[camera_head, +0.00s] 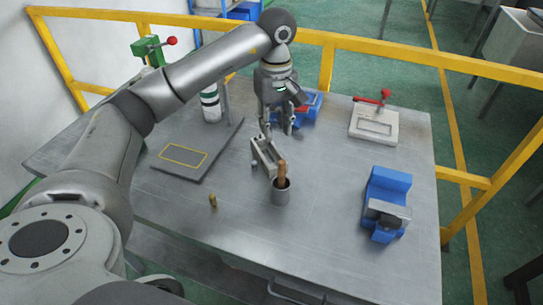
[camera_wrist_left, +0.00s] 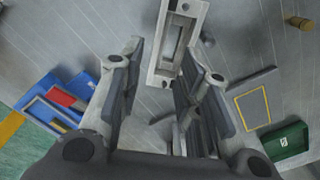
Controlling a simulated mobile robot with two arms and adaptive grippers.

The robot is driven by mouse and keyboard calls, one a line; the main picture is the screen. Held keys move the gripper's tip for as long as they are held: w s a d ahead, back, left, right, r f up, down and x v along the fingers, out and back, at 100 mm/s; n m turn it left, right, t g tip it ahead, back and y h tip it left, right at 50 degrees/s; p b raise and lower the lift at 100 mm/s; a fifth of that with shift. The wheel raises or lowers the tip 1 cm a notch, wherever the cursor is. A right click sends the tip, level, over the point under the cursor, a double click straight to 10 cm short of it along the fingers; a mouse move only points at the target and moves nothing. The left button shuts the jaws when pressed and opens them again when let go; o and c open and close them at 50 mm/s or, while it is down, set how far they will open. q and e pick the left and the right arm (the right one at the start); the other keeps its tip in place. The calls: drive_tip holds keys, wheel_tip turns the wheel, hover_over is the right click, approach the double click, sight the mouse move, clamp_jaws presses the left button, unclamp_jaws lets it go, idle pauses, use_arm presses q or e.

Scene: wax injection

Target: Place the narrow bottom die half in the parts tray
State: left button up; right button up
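A narrow grey metal die half (camera_head: 264,157), a long frame-like block with a recess, lies on the metal table near the middle in the head view. It also shows in the wrist view (camera_wrist_left: 178,45), at top centre. My left gripper (camera_head: 278,130) points down just above and behind it. In the wrist view its fingers (camera_wrist_left: 160,70) are apart, with the near end of the die half showing between them; I see no clear contact. A blue tray (camera_head: 312,103) stands behind the gripper, partly hidden by it; it also shows in the wrist view (camera_wrist_left: 45,85). My right gripper is not in view.
A cup (camera_head: 281,196) with a wooden-handled tool stands close in front of the die half. A dark plate with a yellow outline (camera_head: 183,172) lies left, a brass piece (camera_head: 213,201) in front. A red-handled clamp plate (camera_head: 374,128) and blue fixture (camera_head: 388,182) stand right.

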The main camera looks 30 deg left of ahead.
sight(276, 148)
use_arm(q)
wheel_tip(276, 148, down, 2)
drive_tip(key=shift+f, duration=0.1)
drive_tip(key=f, duration=0.2)
drive_tip(key=f+p, duration=0.1)
drive_tip(key=f, duration=0.1)
drive_tip(key=shift+w+f, duration=0.2)
drive_tip(key=shift+f, duration=0.65)
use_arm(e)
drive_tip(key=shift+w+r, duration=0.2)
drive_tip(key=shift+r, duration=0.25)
use_arm(q)
drive_tip(key=shift+f, duration=0.1)
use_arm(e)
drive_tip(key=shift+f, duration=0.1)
use_arm(q)
clamp_jaws()
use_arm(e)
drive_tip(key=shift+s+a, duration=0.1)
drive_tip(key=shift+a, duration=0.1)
